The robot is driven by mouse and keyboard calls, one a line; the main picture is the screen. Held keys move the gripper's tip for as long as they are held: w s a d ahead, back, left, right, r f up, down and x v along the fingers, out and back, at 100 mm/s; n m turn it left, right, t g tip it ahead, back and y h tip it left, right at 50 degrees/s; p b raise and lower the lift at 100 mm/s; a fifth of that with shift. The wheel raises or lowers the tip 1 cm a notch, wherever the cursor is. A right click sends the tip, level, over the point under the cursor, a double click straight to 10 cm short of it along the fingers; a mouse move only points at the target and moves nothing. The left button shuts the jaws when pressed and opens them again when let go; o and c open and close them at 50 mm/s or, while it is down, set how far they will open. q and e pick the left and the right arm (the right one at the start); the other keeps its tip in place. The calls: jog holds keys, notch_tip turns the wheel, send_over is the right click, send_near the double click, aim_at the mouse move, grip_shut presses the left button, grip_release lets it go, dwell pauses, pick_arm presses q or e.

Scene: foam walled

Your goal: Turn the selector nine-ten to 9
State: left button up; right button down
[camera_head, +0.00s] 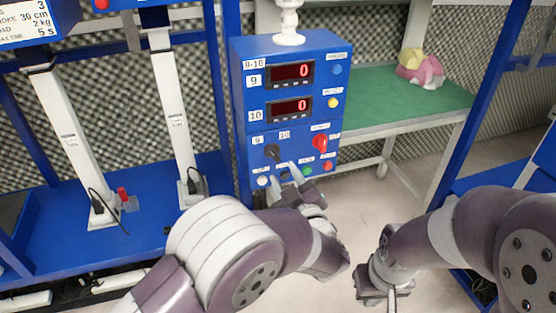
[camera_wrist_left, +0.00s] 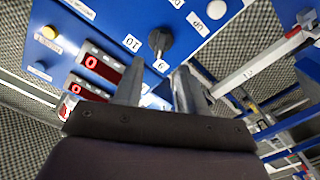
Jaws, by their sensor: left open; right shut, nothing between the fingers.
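The nine-ten selector is a black knob (camera_head: 272,151) on the front of the blue control box (camera_head: 243,110), below the labels 9 and 10. It also shows in the left wrist view (camera_wrist_left: 160,39), just beyond my fingertips. I cannot tell for certain which label it points to. My left gripper (camera_head: 286,173) is open and empty, just below and right of the knob in the head view; its two fingers (camera_wrist_left: 158,75) show apart in the wrist view, with the 9 label between their tips. My right gripper (camera_head: 388,296) is shut and empty, low in the head view, away from the box.
Two red displays (camera_head: 290,72) read 0. A green-topped table (camera_head: 375,100) stands behind right. Blue frame posts and white columns (camera_head: 175,110) stand left.

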pick_arm(q)
jog(key=v, duration=0.5)
jog(key=shift+f, duration=0.1)
